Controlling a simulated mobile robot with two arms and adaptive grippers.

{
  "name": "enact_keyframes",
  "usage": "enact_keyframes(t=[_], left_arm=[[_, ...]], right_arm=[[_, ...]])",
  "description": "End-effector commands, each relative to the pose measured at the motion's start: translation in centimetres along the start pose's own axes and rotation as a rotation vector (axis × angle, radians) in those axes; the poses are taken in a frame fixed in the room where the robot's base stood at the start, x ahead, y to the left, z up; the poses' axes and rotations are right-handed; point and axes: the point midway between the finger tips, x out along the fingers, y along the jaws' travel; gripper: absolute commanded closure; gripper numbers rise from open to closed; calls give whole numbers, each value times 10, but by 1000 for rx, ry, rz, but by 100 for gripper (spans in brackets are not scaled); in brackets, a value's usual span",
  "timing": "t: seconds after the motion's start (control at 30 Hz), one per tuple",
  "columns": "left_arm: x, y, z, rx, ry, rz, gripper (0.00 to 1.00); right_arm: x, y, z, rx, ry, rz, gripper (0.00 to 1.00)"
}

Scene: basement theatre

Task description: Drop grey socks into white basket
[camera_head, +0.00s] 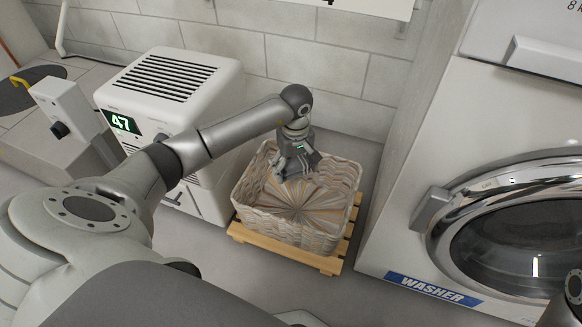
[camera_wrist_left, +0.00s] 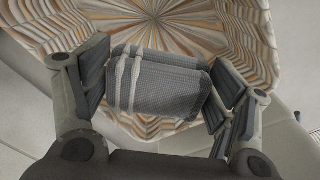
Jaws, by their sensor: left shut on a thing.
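The white basket (camera_head: 292,231) is woven, open at the top and stands on a wooden slatted pallet. My left gripper (camera_head: 297,174) is over the back part of the basket's opening, pointing down. In the left wrist view, the rolled grey socks (camera_wrist_left: 178,92), with pale stripes near one end, are between the two fingers of my left gripper, which is shut on them. The basket's striped inside (camera_wrist_left: 255,38) shows behind them in that view. In the head view the socks cannot be told apart from the gripper.
A white dehumidifier-like box (camera_head: 205,72) with a display reading 47 stands left of the basket. A washer (camera_head: 425,235) with a round door stands close on the right. The wooden pallet (camera_head: 275,250) sticks out under the basket. A tiled wall is behind.

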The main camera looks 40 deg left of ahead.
Motion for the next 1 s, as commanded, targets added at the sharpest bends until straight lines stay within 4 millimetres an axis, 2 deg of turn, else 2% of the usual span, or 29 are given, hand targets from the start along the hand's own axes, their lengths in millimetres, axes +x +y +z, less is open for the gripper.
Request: enact_keyframes(t=[0.03,0.17,0.2,0.5,0.63,0.77,1.0], left_arm=[[0,0,0,0,0,0,18],[0,0,0,0,0,0,1],[0,0,0,0,0,0,0],[0,0,0,0,0,0,0],[-6,0,0,1,1,2,0],[-26,1,-1,1,3,3,0],[-78,1,-1,1,4,4,0]], right_arm=[[0,0,0,0,0,0,0],[0,0,0,0,0,0,0],[0,0,0,0,0,0,0],[0,0,0,0,0,1,0],[0,0,0,0,-1,2,0],[0,0,0,0,-1,1,0],[0,0,0,0,-1,1,0]])
